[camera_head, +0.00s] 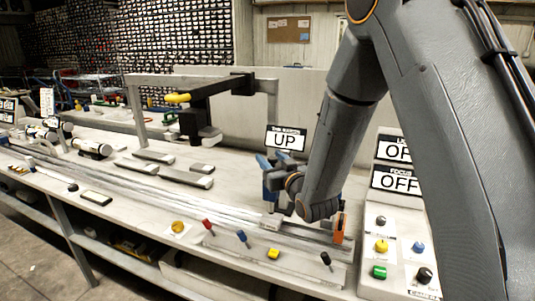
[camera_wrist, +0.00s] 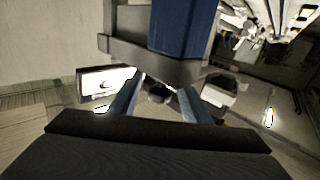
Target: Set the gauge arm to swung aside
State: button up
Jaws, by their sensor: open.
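A black arm (camera_head: 215,92) with a yellow grip (camera_head: 177,98) reaches left from a grey gantry frame (camera_head: 135,113) over the bench; it looks like the gauge arm, but no readable label confirms this. A dark block hangs under it. My gripper (camera_head: 273,162) is to the right of the frame and below its top bar, clear of the yellow grip. Its blue fingers are apart. In the wrist view my gripper (camera_wrist: 158,98) is also open, with a dark round thing (camera_wrist: 157,90) in view past the gap. I see nothing held.
A sign reading UP (camera_head: 286,139) stands behind my gripper. An orange part (camera_head: 340,228) is on the rail below right. Red (camera_head: 207,223), blue (camera_head: 241,236) and yellow (camera_head: 273,253) controls line the front edge. A button panel (camera_head: 383,225) is at right. A blue column (camera_wrist: 180,25) is close in the wrist view.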

jog(key=shift+x, duration=1.25)
grip_shut()
